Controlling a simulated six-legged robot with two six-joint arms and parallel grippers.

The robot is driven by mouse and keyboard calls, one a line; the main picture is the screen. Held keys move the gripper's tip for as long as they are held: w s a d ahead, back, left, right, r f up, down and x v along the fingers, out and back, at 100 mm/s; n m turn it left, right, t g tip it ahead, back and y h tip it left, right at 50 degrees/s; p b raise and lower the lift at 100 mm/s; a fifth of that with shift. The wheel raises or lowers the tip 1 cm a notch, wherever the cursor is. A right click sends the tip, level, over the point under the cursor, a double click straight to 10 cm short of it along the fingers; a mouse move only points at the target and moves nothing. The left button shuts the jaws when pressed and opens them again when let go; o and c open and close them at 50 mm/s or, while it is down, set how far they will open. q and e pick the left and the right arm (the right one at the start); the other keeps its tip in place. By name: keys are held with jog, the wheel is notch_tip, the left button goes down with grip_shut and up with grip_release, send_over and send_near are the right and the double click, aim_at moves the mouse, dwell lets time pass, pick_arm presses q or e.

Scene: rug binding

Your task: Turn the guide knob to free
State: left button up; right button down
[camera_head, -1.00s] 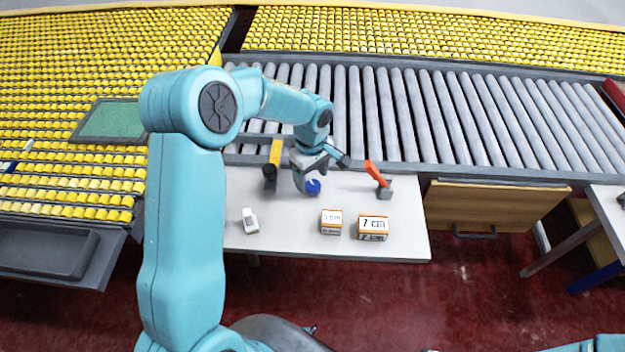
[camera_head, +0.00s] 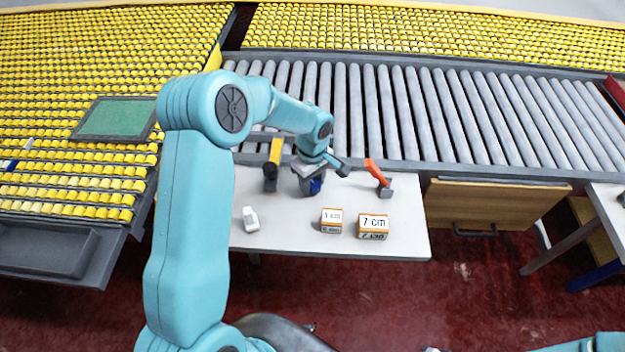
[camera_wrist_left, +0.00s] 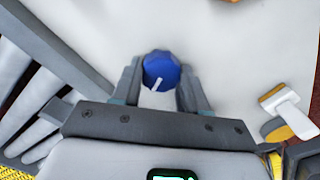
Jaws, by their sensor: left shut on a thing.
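The blue guide knob (camera_wrist_left: 161,70) has a white pointer line, which slants toward the lower left in the left wrist view. In the head view the knob (camera_head: 316,186) is partly hidden by my gripper. My left gripper (camera_head: 312,184) reaches down over the white table (camera_head: 285,225). In the left wrist view the two fingers of my left gripper (camera_wrist_left: 160,80) stand on either side of the knob, shut on it. What the pointer is set to cannot be read. My right gripper is not seen.
Two boxes, one marked 7 cm (camera_head: 373,226) and a smaller one (camera_head: 331,220), stand near the front edge. A small white tool (camera_head: 251,219) lies left of them. An orange-handled part (camera_head: 377,178) and a yellow-and-black part (camera_head: 272,165) flank my gripper. Rollers (camera_head: 440,115) run behind.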

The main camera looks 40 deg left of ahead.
pick_arm(q)
jog(key=m+b, duration=0.2)
jog(key=shift+w+f+m, duration=0.1)
jog(key=shift+m, duration=0.3)
jog(key=m+b, duration=0.1)
jog(key=m, duration=0.1)
jog(key=shift+m, duration=0.3)
jog(key=m+b, duration=0.1)
jog(key=m, duration=0.1)
jog(key=shift+w+d+m, duration=0.1)
jog(key=shift+m, duration=0.3)
jog(key=m, duration=0.3)
jog(key=shift+r+m, duration=0.2)
jog(key=shift+m, duration=0.1)
jog(key=m, duration=0.6)
jog(key=shift+d+b, duration=0.1)
jog(key=shift+b, duration=0.2)
jog(key=m, duration=0.6)
jog(key=shift+r, duration=0.1)
